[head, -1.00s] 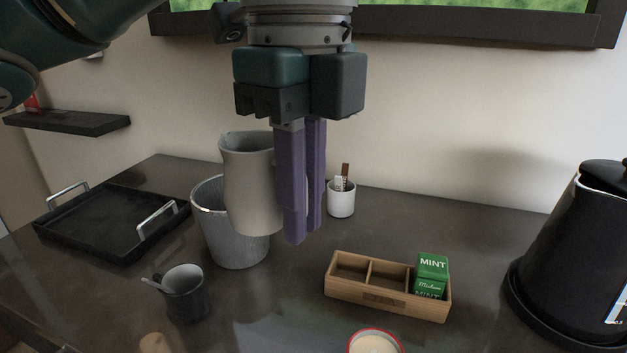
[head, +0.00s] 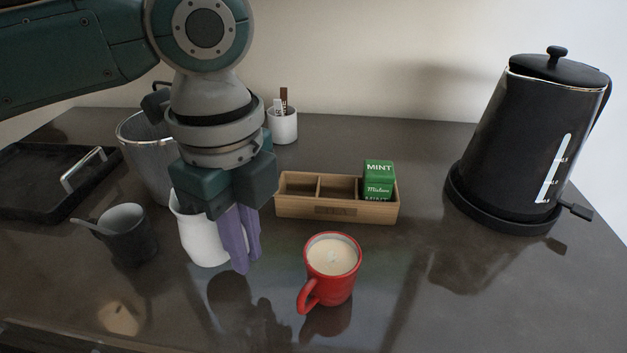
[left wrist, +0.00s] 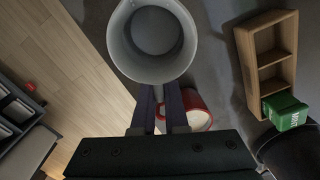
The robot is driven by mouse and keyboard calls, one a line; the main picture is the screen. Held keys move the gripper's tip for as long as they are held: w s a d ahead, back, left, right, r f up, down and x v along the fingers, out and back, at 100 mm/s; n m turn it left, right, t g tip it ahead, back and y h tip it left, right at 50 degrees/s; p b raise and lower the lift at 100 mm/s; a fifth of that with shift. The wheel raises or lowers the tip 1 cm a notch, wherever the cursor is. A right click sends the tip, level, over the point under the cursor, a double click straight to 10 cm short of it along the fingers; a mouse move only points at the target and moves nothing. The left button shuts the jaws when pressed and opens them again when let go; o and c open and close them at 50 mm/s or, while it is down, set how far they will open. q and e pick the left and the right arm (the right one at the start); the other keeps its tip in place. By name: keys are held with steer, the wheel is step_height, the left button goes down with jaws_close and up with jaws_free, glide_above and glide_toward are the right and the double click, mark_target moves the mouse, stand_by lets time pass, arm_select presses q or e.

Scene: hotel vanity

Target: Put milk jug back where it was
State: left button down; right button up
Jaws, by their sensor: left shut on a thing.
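The white milk jug (head: 199,238) is upright in the head view, between the dark grey cup and the red mug. My left gripper (head: 242,262) points down and is shut on the jug at its right side, where its purple fingers cover part of it. The jug is low over the counter, and I cannot tell if its base touches. In the left wrist view, the open top of the jug (left wrist: 116,42) faces the camera and looks empty, with the fingers (left wrist: 167,100) at its near side. My right gripper is not in view.
A red mug (head: 345,290) of pale drink stands right of the jug, a dark cup with a spoon (head: 130,243) left. A metal bucket (head: 148,165), wooden box (head: 335,210) and white cup (head: 283,128) are behind. A black tray (head: 40,205) and kettle (head: 530,140) flank them.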

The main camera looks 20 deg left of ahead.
mark_target(253, 287)
arm_select(q)
steer(key=shift+f, duration=1.8)
steer(key=shift+f+b, duration=0.1)
steer(key=shift+b, duration=0.2)
steer(key=c, duration=0.9)
jaws_free()
steer(key=shift+c, duration=0.2)
